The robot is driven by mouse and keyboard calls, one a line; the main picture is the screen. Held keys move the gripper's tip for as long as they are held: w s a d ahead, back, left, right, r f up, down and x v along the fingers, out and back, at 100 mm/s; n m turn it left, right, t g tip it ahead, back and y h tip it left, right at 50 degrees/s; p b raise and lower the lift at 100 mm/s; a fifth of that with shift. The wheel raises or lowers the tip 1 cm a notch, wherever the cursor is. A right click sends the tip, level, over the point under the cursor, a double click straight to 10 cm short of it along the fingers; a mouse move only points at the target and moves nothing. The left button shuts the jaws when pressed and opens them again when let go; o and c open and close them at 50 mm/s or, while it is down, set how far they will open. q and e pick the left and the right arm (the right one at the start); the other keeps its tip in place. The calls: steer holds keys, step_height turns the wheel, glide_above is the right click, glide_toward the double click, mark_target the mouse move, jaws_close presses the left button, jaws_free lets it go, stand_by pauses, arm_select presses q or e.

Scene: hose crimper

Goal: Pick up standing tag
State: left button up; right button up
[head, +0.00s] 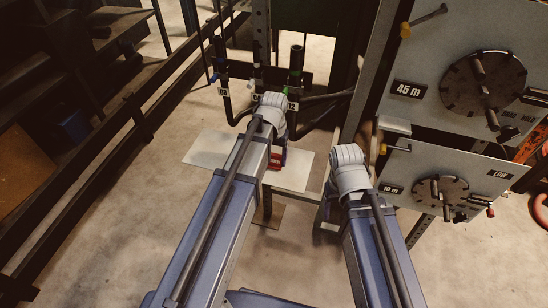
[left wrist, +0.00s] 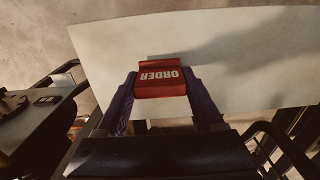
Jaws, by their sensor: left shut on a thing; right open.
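The standing tag (left wrist: 160,88) is a small red block with white lettering "ORDER", upside down in the left wrist view. It stands on a pale board and also shows as a red patch in the head view (head: 277,161). My left gripper (left wrist: 160,80) has its two purple fingers against the tag's two sides and is shut on it. The tag's lower part is hard to make out.
The pale board (head: 208,150) is otherwise bare. Black hoses with small number labels (head: 292,105) hang behind it. To the right stand grey panels with round dials (head: 485,82) and labels "45 m" (head: 409,89) and "10 m". Dark rails (head: 135,115) run along the left.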

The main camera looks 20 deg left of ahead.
mark_target(274, 154)
arm_select(q)
step_height(274, 154, up, 9)
steer(key=p, duration=0.8)
arm_select(e)
step_height(274, 154, up, 9)
arm_select(q)
steer(key=shift+a, duration=0.1)
arm_select(e)
steer(key=shift+a+f, duration=0.1)
